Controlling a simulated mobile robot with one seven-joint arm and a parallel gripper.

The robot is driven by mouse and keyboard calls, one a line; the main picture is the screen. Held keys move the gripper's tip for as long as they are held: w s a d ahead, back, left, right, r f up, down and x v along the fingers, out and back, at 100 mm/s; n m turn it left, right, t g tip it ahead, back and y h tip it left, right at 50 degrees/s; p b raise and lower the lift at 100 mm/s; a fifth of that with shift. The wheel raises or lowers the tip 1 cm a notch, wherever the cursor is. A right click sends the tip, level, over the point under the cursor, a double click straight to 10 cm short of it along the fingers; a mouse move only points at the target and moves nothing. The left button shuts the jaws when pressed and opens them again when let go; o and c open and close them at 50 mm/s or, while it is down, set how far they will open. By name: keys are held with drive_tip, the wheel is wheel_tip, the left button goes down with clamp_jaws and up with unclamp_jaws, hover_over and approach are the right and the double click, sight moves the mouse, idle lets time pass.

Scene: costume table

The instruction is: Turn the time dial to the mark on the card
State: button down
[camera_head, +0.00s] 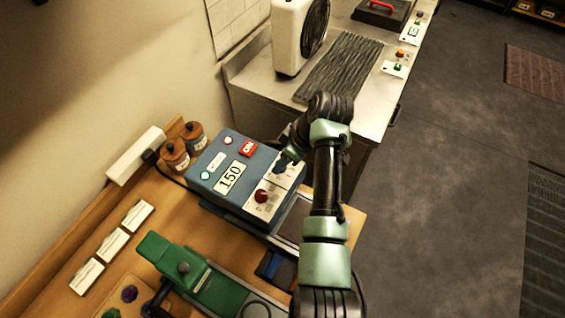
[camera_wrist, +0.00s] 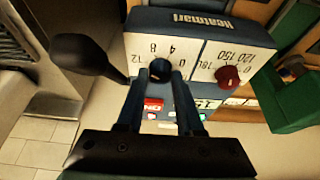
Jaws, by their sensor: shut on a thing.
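The blue heat press control box (camera_head: 225,170) stands on the wooden table in the head view, with a "150" display on top. Its time scale panel (camera_wrist: 150,48), numbered 0, 4, 8 and 12, shows upside down in the wrist view. My gripper (camera_wrist: 160,78) is shut on the dark time dial (camera_wrist: 160,66) at this panel. In the head view my gripper (camera_head: 283,164) covers most of that dial. The dial's pointer and exact setting are hidden. A red temperature knob (camera_wrist: 228,77) sits beside it, clear of my fingers. I cannot tell which card bears the mark.
A green device (camera_head: 195,275) stands in front of the box. White cards (camera_head: 112,244) lie at the left, and brown jars (camera_head: 175,154) stand behind. A metal counter (camera_head: 345,110) with a white fan unit (camera_head: 296,38) is at the back. Floor at the right is open.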

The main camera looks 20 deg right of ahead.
drive_tip(key=shift+d+n+g+y+b, duration=0.1)
drive_tip(key=shift+n+g+y+b, duration=0.25)
drive_tip(key=shift+n+b, duration=0.85)
drive_tip(key=shift+n, duration=0.4)
drive_tip(key=c, duration=0.5)
unclamp_jaws()
drive_tip(key=shift+c, duration=0.2)
drive_tip(key=p+v, duration=0.2)
drive_tip(key=v, duration=1.1)
drive_tip(key=shift+w, duration=0.2)
